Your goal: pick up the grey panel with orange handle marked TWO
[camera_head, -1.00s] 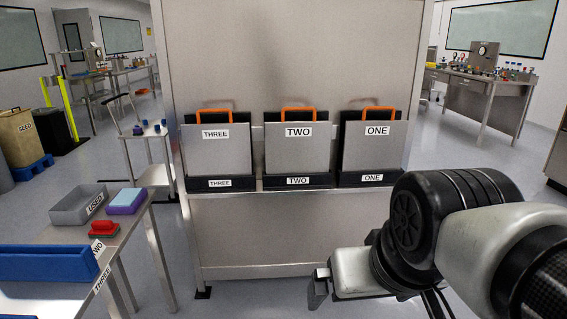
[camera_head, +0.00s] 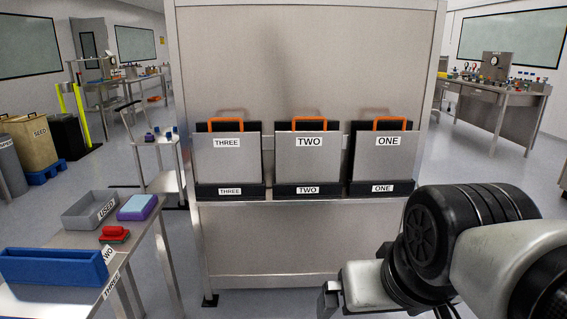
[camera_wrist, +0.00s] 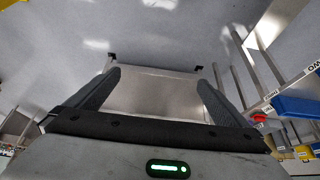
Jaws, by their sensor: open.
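The grey panel marked TWO (camera_head: 309,155) stands upright in the middle black holder (camera_head: 282,189) on the steel cabinet's front. Its orange handle (camera_head: 309,118) is at its top edge. The panel marked THREE (camera_head: 227,158) stands to its left and the panel marked ONE (camera_head: 379,156) to its right, each in its own labelled holder. My gripper (camera_head: 326,300) is low at the right front of the head view, below the panels and apart from them. In the wrist view my gripper (camera_wrist: 158,85) is open, with nothing between its fingers. No panel shows in the wrist view.
The steel cabinet (camera_head: 300,245) fills the middle. At the left a table holds a grey USED tray (camera_head: 88,210), a blue bin (camera_head: 52,268), a red object (camera_head: 114,234) and a blue-purple sponge-like block (camera_head: 138,207). Open floor (camera_head: 500,160) lies at the right.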

